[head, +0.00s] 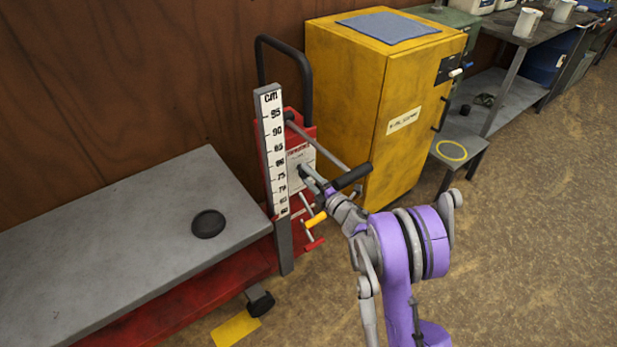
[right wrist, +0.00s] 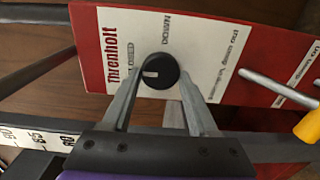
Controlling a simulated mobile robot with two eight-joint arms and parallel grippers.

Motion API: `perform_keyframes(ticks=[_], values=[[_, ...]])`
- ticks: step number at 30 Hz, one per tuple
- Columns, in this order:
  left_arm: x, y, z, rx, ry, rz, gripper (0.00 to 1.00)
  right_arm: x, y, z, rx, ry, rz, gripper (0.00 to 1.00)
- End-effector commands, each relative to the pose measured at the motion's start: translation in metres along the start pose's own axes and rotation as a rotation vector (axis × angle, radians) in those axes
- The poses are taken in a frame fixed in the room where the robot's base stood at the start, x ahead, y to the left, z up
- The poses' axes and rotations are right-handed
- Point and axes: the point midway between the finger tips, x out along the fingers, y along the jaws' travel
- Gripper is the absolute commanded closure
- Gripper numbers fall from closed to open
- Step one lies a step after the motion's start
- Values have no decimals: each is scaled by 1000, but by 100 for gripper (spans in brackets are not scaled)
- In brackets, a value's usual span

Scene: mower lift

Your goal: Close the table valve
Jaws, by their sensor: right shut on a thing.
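The table valve is a round black knob (right wrist: 155,71) with a white mark on its face. It sits on the white label plate of the red lift panel (right wrist: 235,45), beside small printed words, one of which looks like CLOSED. The white mark lies toward the left of the knob in the right wrist view. My right gripper (right wrist: 155,78) has a finger on each side of the knob and is shut on it. In the head view my right gripper (head: 312,180) reaches the red panel, and the knob is mostly hidden there. My left gripper is not in view.
The grey lift table (head: 120,230) carries a black disc (head: 208,223). A height scale (head: 274,150) stands beside the panel. A black-gripped lever (head: 352,177) and a yellow-tipped lever (head: 316,220) stick out close to my gripper. A yellow cabinet (head: 345,100) stands behind.

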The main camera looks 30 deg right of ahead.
Motion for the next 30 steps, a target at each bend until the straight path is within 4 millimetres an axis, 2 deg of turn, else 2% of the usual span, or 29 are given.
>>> perform_keyframes(ticks=[9, 10, 15, 25, 30], values=[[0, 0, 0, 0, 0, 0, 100, 0, 0, 0, -4, 0, -1, 96], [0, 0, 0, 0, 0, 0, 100, 0, 0, 0, -4, 0, -1, 39], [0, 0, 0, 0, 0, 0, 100, 0, 0, 0, -3, 0, -1, 11], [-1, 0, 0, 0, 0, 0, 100, -3, 0, 0, -2, -1, 0, 11], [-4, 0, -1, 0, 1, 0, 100, -26, 1, 1, -2, -2, 0, 11]])
